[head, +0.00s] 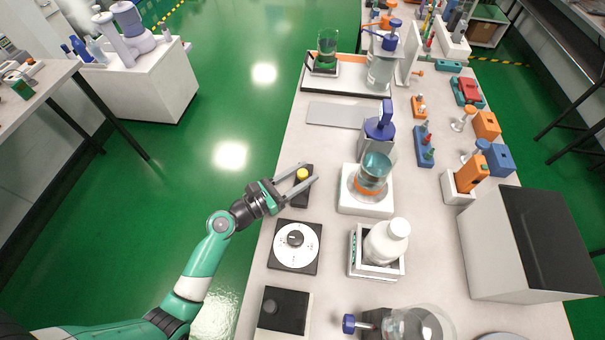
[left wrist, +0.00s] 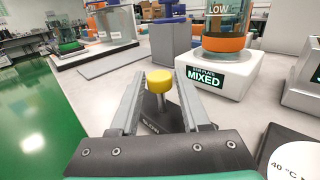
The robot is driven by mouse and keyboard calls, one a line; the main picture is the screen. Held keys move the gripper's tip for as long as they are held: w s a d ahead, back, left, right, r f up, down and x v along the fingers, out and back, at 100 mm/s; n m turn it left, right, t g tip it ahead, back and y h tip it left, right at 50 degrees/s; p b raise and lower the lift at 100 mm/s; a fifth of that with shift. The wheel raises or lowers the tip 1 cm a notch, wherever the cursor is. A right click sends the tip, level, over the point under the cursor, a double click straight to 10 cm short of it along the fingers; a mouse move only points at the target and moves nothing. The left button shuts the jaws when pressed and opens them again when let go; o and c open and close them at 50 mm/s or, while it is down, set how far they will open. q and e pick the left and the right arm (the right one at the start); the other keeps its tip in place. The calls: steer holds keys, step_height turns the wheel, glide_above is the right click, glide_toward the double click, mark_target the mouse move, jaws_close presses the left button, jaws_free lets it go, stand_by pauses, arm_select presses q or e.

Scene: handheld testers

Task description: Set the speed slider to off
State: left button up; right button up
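A yellow knob (head: 302,174) on a grey post stands up from a small dark panel (head: 300,198) near the table's left edge. In the left wrist view, the knob (left wrist: 159,81) stands between my finger tips, and part of the panel (left wrist: 160,122) shows below it. My left gripper (head: 310,172) is open, with one finger on each side of the knob. Gaps seem to show between post and fingers. The panel's lettering is partly hidden and too small to read for certain. My right gripper is not in view.
A white dial on a dark plate (head: 295,247) and a dark block with a knob (head: 284,311) lie nearer. To the right, a white hot plate labelled MIXED (left wrist: 219,74) bears a beaker (head: 373,171).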

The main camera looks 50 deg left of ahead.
arm_select(q)
jaws_close()
stand_by(1.1)
